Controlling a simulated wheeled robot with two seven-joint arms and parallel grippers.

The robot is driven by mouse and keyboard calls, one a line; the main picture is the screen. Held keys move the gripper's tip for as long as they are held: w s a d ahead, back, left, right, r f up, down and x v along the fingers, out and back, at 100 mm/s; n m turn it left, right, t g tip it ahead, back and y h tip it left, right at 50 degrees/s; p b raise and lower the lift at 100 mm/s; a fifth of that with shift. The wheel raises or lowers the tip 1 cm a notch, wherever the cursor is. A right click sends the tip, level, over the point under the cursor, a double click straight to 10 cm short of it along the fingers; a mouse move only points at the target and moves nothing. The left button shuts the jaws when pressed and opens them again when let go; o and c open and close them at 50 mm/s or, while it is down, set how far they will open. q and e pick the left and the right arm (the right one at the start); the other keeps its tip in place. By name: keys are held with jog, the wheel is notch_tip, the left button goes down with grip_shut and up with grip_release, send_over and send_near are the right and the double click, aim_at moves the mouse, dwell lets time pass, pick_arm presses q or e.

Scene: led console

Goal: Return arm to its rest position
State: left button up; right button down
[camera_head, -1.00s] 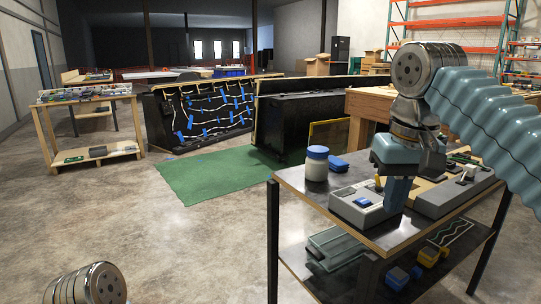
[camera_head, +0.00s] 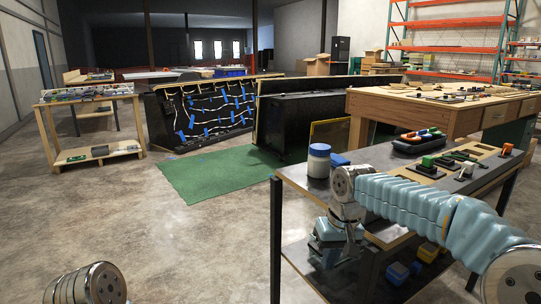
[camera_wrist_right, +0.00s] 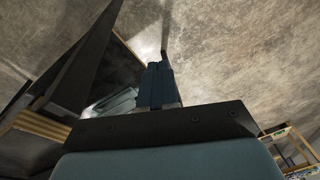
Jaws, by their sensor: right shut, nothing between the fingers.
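My right arm comes in from the lower right in the head view and bends down in front of the cart. My right gripper (camera_head: 328,254) hangs low at the cart's front left corner, beside its lower shelf. In the right wrist view its fingers (camera_wrist_right: 158,85) are together with nothing between them, and the concrete floor lies beyond. My left arm shows only as a metal joint at the bottom left of the head view; the left gripper is out of frame.
The dark-topped cart (camera_head: 290,172) holds a white jar with a blue lid (camera_head: 319,160) and a console with coloured parts (camera_head: 440,165). Yellow and blue blocks (camera_head: 428,251) lie on its lower shelf. A green mat (camera_head: 220,175) and open floor are to the left.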

jog(key=s+a+f+y, duration=0.1)
jog(key=s+f, duration=0.1)
jog(key=f, duration=0.8)
jog(key=s+a+f+g+y, duration=0.1)
jog(key=s+a+f, duration=0.1)
jog(key=f, duration=0.7)
jog(key=s+a+f+y, duration=0.1)
jog(key=s+f, duration=0.2)
jog(key=f, duration=0.7)
jog(key=s+f+m, duration=0.1)
jog(key=s+f, duration=0.5)
jog(key=s, duration=0.2)
jog(key=s+d+f+m, duration=0.1)
jog(key=s+f+m, duration=0.1)
jog(key=s+f, duration=0.4)
jog(key=shift+s, duration=1.15)
